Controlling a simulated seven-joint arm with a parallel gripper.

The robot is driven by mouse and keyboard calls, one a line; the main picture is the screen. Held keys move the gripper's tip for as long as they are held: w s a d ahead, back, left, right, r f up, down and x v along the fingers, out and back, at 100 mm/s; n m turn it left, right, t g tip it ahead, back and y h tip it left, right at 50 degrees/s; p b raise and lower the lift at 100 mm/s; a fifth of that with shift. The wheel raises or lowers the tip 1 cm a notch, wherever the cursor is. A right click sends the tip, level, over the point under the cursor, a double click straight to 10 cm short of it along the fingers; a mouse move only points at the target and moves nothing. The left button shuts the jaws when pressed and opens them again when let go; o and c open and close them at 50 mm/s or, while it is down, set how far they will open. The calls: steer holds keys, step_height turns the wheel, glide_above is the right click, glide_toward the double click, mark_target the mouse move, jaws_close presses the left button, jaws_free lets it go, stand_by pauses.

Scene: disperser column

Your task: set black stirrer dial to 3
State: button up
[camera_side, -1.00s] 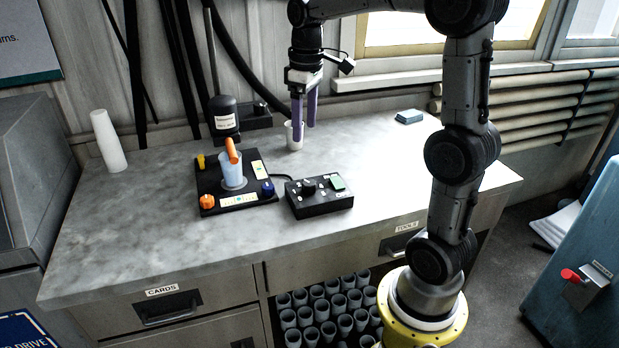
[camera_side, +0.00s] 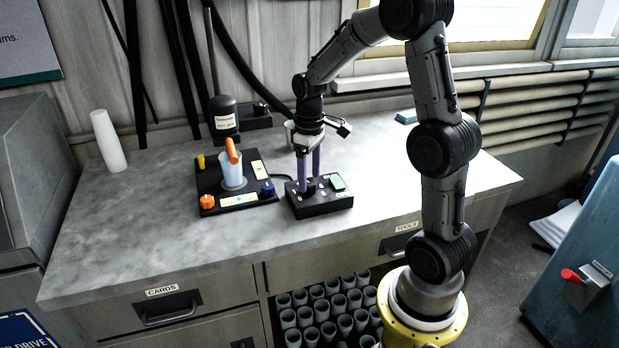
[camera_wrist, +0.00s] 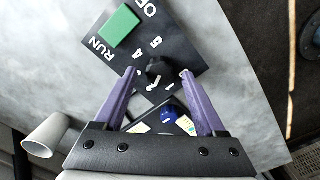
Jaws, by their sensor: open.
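The black stirrer dial (camera_wrist: 160,69) is on the black control box (camera_side: 322,206). In the wrist view it lies between the tips of my purple fingers, with a visible gap at least on the right. My gripper (camera_wrist: 158,72) is open and points down over the box; in the side view (camera_side: 310,184) its fingers reach down close to the box top and mostly hide the dial. White numerals 1, 2, 4 and 5 show around the dial; I cannot make out the 3 or where the pointer stands. A green rocker (camera_wrist: 118,26) sits by the words RUN and a partly cut-off OF.
Left of the box, a black base plate (camera_side: 246,200) carries a light blue beaker (camera_side: 232,177) with an orange piece, plus orange, blue and yellow knobs. A dark disperser motor (camera_side: 223,117) stands behind.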

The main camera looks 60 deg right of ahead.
steer(key=shift+f, duration=0.6)
jaws_close()
